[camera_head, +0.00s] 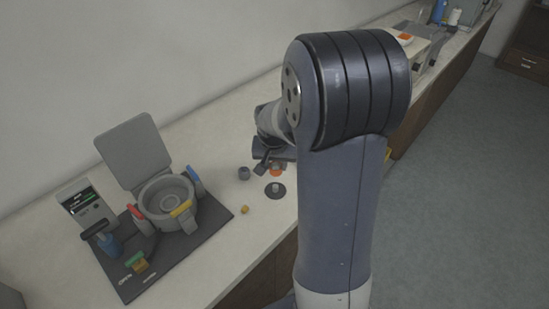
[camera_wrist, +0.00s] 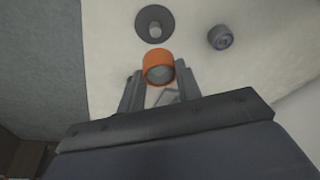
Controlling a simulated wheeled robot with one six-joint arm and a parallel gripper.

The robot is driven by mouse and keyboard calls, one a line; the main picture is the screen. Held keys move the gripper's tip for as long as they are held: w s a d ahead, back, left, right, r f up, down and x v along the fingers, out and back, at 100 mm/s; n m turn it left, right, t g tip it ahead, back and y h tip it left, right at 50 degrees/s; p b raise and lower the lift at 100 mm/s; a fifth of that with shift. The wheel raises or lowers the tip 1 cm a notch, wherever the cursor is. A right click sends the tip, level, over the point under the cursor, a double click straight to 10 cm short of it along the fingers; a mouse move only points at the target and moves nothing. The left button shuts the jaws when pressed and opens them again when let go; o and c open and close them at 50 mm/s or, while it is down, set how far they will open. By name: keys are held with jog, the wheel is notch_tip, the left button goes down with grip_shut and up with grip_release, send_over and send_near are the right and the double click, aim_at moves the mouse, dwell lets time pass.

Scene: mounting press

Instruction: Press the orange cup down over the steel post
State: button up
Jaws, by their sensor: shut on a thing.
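The orange cup (camera_wrist: 158,67) is between my gripper's fingertips (camera_wrist: 160,78) in the wrist view, its hollow end facing the camera. My gripper is shut on it. In the head view the orange cup (camera_head: 277,172) shows only partly, below my gripper (camera_head: 268,163) and close to the post. The steel post (camera_wrist: 154,30) stands on a dark round base (camera_wrist: 145,17), apart from the cup in the wrist view. In the head view the post (camera_head: 275,186) and its base (camera_head: 275,195) sit on the counter. The cup's height above the counter is hard to judge.
A small dark grey cylinder (camera_wrist: 220,37) stands beside the post; it also shows in the head view (camera_head: 244,173). A small yellow piece (camera_head: 245,209) lies nearby. The mounting press (camera_head: 167,198) with its raised lid (camera_head: 133,150) stands left on a dark board. Counter (camera_head: 225,250) in front is bare.

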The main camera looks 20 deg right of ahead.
aim_at(275, 185)
jog(key=shift+f+b, duration=2.25)
jog(key=shift+f, duration=0.8)
jog(key=shift+f+b, duration=1.15)
jog(key=shift+f, duration=0.1)
jog(key=o, duration=1.5)
jog(key=shift+c, duration=0.2)
jog(key=shift+r, duration=0.2)
jog(key=shift+r+p, duration=2.95)
jog(key=shift+r, duration=0.95)
jog(key=shift+f, duration=0.15)
jog(key=shift+f+b, duration=2.45)
jog(key=shift+f, duration=0.8)
